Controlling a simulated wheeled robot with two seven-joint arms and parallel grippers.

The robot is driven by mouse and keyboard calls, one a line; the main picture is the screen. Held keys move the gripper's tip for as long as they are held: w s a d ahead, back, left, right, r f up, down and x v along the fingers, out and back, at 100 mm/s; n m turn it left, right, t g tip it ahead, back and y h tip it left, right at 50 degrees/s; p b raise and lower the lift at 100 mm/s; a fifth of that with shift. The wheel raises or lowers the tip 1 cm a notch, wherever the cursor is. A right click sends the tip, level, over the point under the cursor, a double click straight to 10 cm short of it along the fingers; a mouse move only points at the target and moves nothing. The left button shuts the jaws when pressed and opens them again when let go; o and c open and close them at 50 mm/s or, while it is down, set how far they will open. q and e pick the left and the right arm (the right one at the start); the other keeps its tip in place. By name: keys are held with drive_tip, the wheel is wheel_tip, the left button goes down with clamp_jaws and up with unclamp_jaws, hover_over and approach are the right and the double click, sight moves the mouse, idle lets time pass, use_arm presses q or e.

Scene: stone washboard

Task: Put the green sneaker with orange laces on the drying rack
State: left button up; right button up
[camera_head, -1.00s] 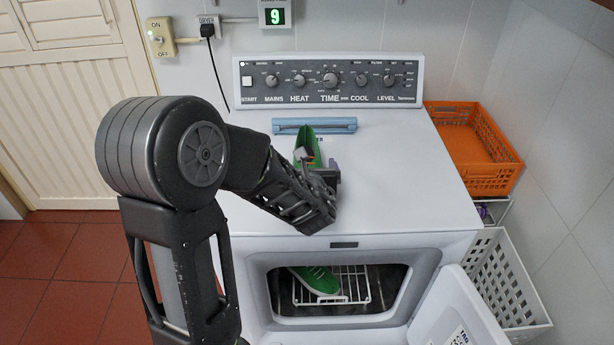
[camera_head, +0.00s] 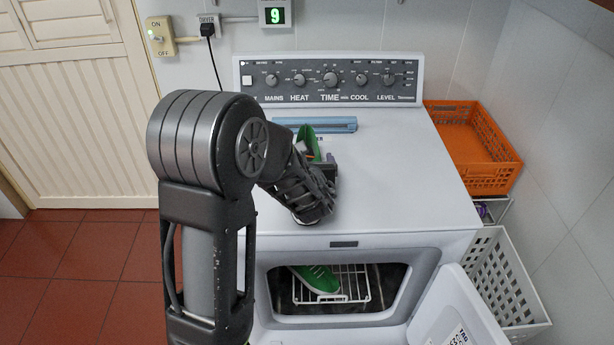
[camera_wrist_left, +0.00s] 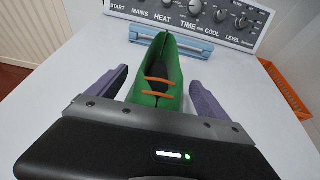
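The green sneaker with orange laces (camera_head: 308,140) sits on the white dryer top, partly hidden behind my left gripper (camera_head: 326,168). In the left wrist view the sneaker (camera_wrist_left: 157,72) lies between the two purple fingers of my left gripper (camera_wrist_left: 158,80). The fingers are apart, one on each side of the shoe, with small gaps showing. The white wire drying rack (camera_head: 353,282) is inside the open dryer. Another green sneaker (camera_head: 318,280) with pale laces rests on its left part. My right gripper is out of view.
A blue flat object (camera_head: 335,124) lies behind the sneaker, before the control panel (camera_head: 330,80). The dryer door (camera_head: 458,310) hangs open at the lower right. An orange crate (camera_head: 470,150) and a white basket (camera_head: 505,280) stand on the right. The dryer top's right half is clear.

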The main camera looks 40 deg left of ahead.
use_arm(q)
clamp_jaws()
idle(0.8)
